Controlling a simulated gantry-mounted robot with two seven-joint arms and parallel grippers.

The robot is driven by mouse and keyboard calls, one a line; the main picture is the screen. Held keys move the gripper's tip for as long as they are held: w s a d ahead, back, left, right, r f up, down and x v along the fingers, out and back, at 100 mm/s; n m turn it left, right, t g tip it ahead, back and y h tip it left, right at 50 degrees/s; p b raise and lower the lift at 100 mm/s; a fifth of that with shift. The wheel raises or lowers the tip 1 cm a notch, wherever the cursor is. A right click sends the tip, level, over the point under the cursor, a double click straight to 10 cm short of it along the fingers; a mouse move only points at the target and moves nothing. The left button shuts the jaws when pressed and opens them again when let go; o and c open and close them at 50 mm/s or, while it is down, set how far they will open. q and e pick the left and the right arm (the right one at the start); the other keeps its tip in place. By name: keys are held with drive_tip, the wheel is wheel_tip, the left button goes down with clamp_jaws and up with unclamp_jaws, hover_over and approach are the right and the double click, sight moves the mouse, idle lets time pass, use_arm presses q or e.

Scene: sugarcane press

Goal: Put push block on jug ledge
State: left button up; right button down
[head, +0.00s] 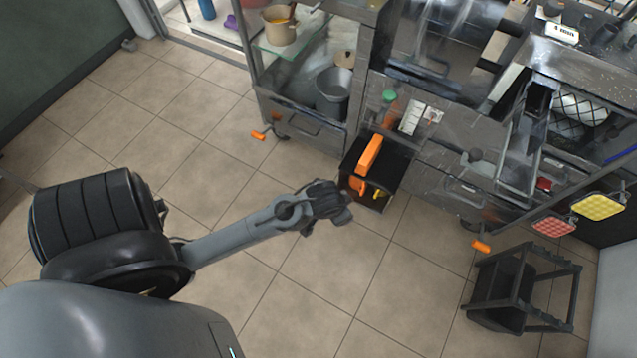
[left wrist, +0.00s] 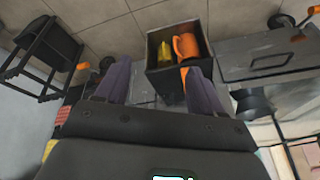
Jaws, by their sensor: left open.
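A long orange block (head: 370,154), which may be the push block, lies along the top of a black open box (head: 347,160). An orange jug-like piece (head: 357,184) sits lower in the box. The left wrist view shows the black box (left wrist: 161,84) with an orange handled piece (left wrist: 186,45); more orange is partly hidden behind a finger. I cannot make out the jug ledge for sure. My left gripper (head: 340,204) is open and empty, just left of the box in the head view; its two fingers (left wrist: 156,70) point toward the box. My right gripper is not in view.
A yellow item (head: 379,193) is also in the box. The metal press counter (head: 450,150) stands behind and right of it, a cart with a pot (head: 333,90) behind left. A dark stand (head: 520,290) is at lower right. The tiled floor in front is clear.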

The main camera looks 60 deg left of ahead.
use_arm(q)
drive_tip(key=s+d+r+m+h, duration=0.1)
drive_tip(key=s+d+r, duration=0.3)
drive_tip(key=s, duration=0.5)
drive_tip(key=shift+s+d+r+m, duration=0.25)
drive_tip(key=shift+s+r+m, duration=0.15)
drive_tip(key=shift+r+m, duration=0.25)
drive_tip(key=shift+r, duration=0.1)
wheel_tip(320, 180, up, 51)
drive_tip(key=p, duration=5.1)
